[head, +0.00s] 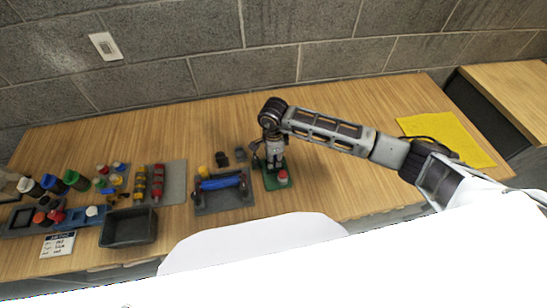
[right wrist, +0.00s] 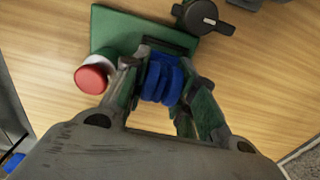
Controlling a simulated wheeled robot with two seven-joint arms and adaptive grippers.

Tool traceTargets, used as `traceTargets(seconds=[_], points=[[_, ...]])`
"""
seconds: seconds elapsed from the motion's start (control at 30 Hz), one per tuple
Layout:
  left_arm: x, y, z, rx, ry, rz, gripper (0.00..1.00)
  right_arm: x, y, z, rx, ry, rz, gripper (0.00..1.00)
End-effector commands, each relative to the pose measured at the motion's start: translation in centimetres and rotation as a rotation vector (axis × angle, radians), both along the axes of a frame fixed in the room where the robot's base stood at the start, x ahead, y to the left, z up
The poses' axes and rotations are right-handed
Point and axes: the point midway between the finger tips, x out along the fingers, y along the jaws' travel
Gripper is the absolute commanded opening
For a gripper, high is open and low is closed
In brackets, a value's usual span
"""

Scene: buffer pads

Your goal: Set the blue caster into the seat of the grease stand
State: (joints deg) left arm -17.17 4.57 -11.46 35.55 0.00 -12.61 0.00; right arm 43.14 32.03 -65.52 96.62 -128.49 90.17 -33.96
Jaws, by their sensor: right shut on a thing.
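The blue caster (right wrist: 160,82) sits between the fingers of my right gripper (right wrist: 163,65), which is shut on it. In the head view my right gripper (head: 271,158) points down over the green plate of the grease stand (head: 271,184) and hides much of it. In the right wrist view the green plate (right wrist: 118,28) lies beneath the caster, with a red-topped white pot (right wrist: 92,78) to the left of the fingers. I cannot make out the seat, nor tell whether the caster touches the stand. My left gripper is not in view.
A grey tray with a blue roller (head: 221,183) stands just left of the stand. Small dark parts (head: 240,155) lie behind it. A black bin (head: 128,229) and several coloured bottles are further left. A yellow sheet (head: 462,140) lies at the right. The wooden table between is clear.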

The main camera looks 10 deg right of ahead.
Motion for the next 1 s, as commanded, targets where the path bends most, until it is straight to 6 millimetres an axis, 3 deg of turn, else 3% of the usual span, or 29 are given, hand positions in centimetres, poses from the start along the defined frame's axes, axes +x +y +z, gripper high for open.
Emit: traceTargets(seconds=[1.0], points=[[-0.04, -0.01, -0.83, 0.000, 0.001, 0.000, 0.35, 0.02, -0.01, -0.94, 0.000, 0.000, 0.000, 0.02]])
